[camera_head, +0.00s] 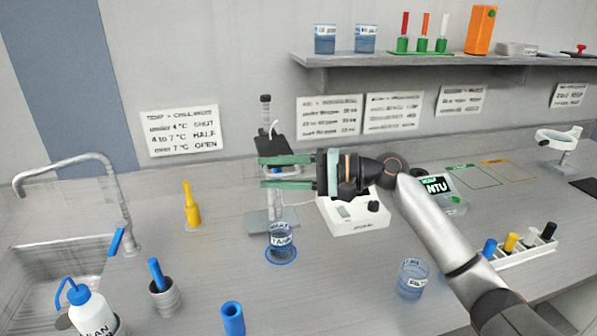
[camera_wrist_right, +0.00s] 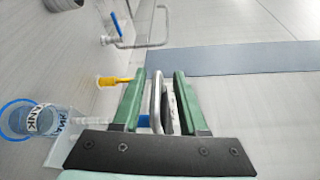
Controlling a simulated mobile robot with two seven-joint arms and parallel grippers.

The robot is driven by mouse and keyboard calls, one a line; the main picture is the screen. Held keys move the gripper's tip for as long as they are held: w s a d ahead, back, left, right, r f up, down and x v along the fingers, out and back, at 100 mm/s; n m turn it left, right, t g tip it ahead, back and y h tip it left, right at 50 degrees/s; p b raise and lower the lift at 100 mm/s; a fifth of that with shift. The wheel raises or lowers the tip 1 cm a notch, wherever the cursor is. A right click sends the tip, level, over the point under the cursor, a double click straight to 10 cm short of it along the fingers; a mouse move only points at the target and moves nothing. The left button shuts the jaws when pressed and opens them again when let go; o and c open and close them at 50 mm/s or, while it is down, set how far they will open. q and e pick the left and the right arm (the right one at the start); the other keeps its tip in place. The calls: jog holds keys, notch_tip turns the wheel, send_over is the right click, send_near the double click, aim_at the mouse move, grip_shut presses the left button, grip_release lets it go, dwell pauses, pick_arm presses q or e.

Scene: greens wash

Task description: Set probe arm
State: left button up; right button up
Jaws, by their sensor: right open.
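The probe stand has a grey base plate (camera_head: 257,221), an upright post (camera_head: 265,112) and a black head (camera_head: 277,150). A pale loop-shaped handle (camera_wrist_right: 155,98) on the probe arm lies between the green fingers in the right wrist view, with a dark part and a blue part beside it. My right gripper (camera_head: 264,172) is open, its fingers above and below the handle in the head view; contact cannot be told. The fingers partly hide the stand and probe. A labelled beaker of blue liquid (camera_head: 281,238) stands on a blue ring below the probe. My left gripper is out of view.
A white instrument (camera_head: 352,215) sits behind my right gripper. Another beaker (camera_head: 412,279) stands front right, near a rack of bottles (camera_head: 525,254). A shelf (camera_head: 420,60) hangs above.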

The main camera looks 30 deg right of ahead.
jog(key=b+v, duration=0.3)
jog(key=v, duration=0.8)
jog(key=shift+s+d, duration=0.25)
jog(key=shift+s, duration=0.05)
